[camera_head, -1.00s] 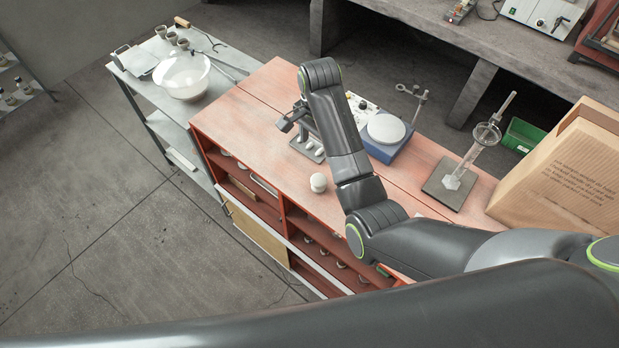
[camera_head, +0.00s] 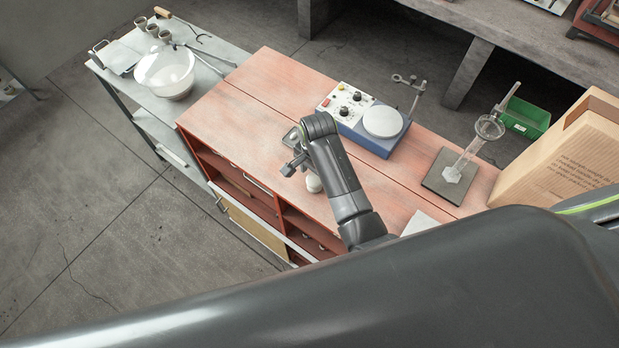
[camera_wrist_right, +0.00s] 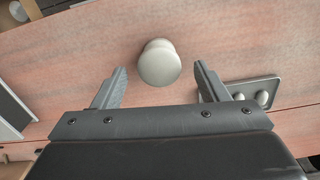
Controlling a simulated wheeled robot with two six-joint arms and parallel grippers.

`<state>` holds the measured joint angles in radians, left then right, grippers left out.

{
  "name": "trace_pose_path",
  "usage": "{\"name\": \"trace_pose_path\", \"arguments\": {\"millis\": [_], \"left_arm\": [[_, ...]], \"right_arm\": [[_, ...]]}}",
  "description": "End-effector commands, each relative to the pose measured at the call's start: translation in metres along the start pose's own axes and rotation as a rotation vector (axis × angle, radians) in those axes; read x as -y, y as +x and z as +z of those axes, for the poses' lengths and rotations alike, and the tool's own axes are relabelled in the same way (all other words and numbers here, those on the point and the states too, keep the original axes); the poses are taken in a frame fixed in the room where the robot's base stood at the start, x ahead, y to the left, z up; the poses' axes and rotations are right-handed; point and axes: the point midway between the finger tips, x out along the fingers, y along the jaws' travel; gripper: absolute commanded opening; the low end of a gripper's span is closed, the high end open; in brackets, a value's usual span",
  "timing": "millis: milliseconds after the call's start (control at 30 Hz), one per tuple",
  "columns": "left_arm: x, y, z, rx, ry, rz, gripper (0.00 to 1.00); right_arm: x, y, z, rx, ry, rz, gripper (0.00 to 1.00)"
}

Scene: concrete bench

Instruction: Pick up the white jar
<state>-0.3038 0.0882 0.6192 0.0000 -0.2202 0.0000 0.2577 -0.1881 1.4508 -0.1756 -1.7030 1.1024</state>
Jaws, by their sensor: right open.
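The white jar (camera_head: 314,183) stands on the reddish wooden top of the cabinet, partly hidden by my right arm in the head view. In the right wrist view the white jar (camera_wrist_right: 159,64) is seen from above, pale and rounded, about midway between the fingers and slightly beyond them. My right gripper (camera_head: 291,166) is beside the jar in the head view. In the wrist view the right gripper (camera_wrist_right: 160,72) is open, with nothing held. My left gripper is out of view.
A small grey tray (camera_wrist_right: 272,81) with pale pieces lies right of the jar in the wrist view. A blue hotplate device (camera_head: 366,118) and a glass-tube stand (camera_head: 455,176) are behind. A cardboard box (camera_head: 560,158) stands at right. A glass bowl (camera_head: 165,72) is on the left side table.

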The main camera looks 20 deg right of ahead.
Motion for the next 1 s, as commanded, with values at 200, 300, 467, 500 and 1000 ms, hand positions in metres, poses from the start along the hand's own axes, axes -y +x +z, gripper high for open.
{"name": "trace_pose_path", "arguments": {"millis": [200,300,467,500,1000], "left_arm": [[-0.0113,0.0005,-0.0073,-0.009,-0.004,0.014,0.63],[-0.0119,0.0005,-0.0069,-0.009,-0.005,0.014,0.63],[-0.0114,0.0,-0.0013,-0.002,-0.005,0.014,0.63],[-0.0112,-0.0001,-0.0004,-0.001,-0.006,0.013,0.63],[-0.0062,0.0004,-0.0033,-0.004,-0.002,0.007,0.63]], "right_arm": [[-0.0013,0.002,0.0001,-0.001,0.001,-0.001,0.67],[-0.0013,0.0019,0.0001,-0.001,0.001,0.0,0.58],[-0.0012,0.0018,0.0,-0.001,0.001,0.0,0.37],[-0.0011,0.0018,0.0,-0.001,0.001,0.0,0.32],[0.0046,-0.0051,-0.0009,-0.001,-0.003,-0.003,0.07]]}}
